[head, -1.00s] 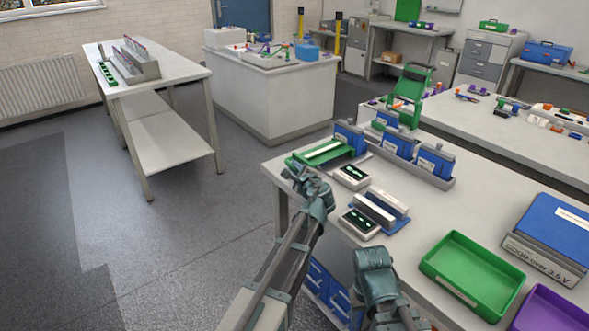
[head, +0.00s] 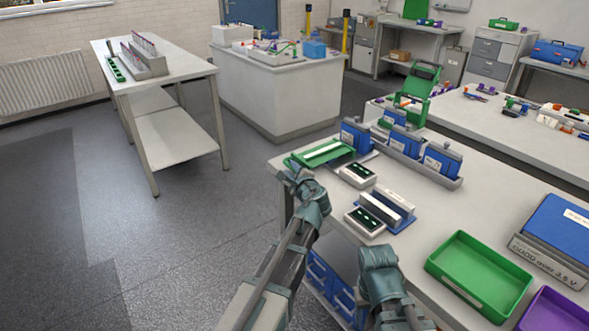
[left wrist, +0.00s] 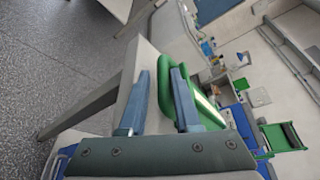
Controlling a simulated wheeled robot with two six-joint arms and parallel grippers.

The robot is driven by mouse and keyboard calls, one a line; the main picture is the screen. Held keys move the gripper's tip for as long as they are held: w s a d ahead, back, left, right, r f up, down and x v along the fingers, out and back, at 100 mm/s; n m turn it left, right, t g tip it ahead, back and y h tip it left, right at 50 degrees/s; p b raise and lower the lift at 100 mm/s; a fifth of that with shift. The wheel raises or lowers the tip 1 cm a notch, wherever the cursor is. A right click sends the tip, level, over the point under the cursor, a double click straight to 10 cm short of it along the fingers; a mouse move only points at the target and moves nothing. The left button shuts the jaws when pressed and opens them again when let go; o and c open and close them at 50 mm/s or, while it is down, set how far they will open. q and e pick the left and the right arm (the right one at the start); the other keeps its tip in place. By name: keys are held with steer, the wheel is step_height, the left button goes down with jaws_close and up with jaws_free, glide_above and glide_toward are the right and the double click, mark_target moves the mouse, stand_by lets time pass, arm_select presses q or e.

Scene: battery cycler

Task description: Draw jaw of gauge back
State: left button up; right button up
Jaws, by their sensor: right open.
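A device with a dark, green-lit display (head: 365,222) stands near the table's left edge. Grey upright blocks on a blue base (head: 394,208) are beside it; this looks like the gauge, but I cannot make out which part is its jaw. A second display unit (head: 357,174) stands just behind. My left gripper (head: 291,168) is at the table's left edge, by a green tray (head: 311,161). In the left wrist view its fingers (left wrist: 158,95) are apart with nothing held, the green tray beside the right-hand finger. My right gripper (head: 378,258) is low in front of the table, its fingertips unclear.
Blue battery-like units (head: 402,140) stand in a grey rack (head: 431,171) at the back. An empty green bin (head: 478,270), a purple bin (head: 552,312) and a blue-topped box (head: 558,227) are to the right. A shelf table (head: 178,142) stands apart at left across open floor.

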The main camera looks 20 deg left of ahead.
arm_select(q)
steer(key=shift+o, duration=1.2)
steer(key=shift+s, duration=0.1)
steer(key=shift+r, duration=0.1)
steer(key=p+v, duration=0.3)
steer(key=v, duration=1)
steer(key=shift+s+d, duration=0.2)
steer(key=shift+d, duration=0.05)
steer(key=s+d+f+n+g+h+p, duration=0.2)
steer(key=s+d+n+g+p, duration=0.1)
steer(key=s, duration=0.4)
steer(key=s+d+f+n+g+h+p, duration=0.2)
steer(key=s+d+n+g+p, duration=0.1)
steer(key=s+n+g+p, duration=0.1)
steer(key=s+d+f+n+g+h+p, duration=0.2)
steer(key=s+n+g, duration=0.4)
steer(key=s, duration=0.4)
steer(key=shift+s+d+f+n+h+p, duration=0.2)
steer(key=shift+d+h+p, duration=0.15)
steer(key=shift+d, duration=0.2)
steer(key=shift+s+d+f+n+h+p, duration=0.1)
steer(key=shift+d+f+n+h+p, duration=0.15)
steer(key=shift+d, duration=0.25)
